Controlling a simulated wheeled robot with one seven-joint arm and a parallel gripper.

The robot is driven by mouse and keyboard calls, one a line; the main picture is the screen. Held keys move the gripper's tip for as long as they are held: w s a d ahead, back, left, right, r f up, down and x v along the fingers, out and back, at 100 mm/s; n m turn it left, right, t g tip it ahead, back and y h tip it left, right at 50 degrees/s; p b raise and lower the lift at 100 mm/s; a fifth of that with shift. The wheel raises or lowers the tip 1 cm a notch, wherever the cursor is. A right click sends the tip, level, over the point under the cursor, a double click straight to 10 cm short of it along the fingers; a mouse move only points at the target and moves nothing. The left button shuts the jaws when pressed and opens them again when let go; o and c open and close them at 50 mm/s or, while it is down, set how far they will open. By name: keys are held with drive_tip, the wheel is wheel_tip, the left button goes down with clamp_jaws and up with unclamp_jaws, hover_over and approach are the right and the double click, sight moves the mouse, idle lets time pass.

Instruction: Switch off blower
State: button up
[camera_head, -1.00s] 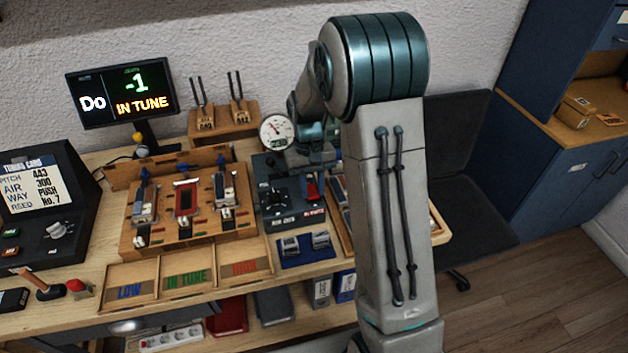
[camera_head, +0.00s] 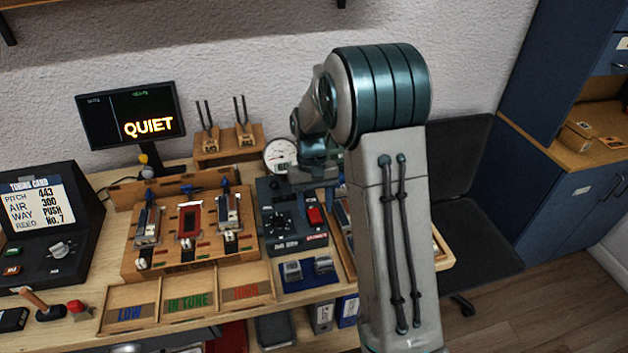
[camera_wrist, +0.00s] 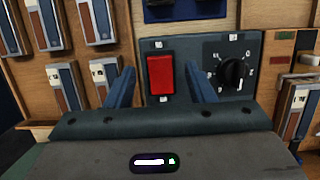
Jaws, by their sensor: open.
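The blower box is a dark panel (camera_head: 287,228) with a red rocker switch (camera_head: 315,216) and a black knob (camera_head: 275,196). In the wrist view the red switch (camera_wrist: 161,75) is between the fingers of my gripper (camera_wrist: 160,88), beyond them, with the black knob (camera_wrist: 233,74) to its right. My gripper is open and empty; whether a fingertip touches the panel cannot be told. In the head view my arm hides part of the gripper. The monitor (camera_head: 131,113) reads "QUIET". The round gauge (camera_head: 281,155) stands behind the box.
A wooden reed stand (camera_head: 190,232) is left of the box. Trays marked LOW, IN TUNE and HIGH (camera_head: 187,303) lie in front. A blue mat (camera_head: 308,281) holds small metal parts. Tuning forks (camera_head: 242,127) stand behind. Reeds in a wooden rack (camera_wrist: 60,70) flank the panel.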

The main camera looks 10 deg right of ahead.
sight(312, 209)
drive_tip(key=v, duration=1.2)
drive_tip(key=shift+r+b, duration=0.15)
drive_tip(key=shift+b, duration=0.25)
drive_tip(key=s+t, duration=0.6)
drive_tip(key=s, duration=1.8)
drive_tip(key=shift+s+r, duration=0.15)
drive_tip(key=shift+r, duration=0.05)
drive_tip(key=shift+d, duration=0.15)
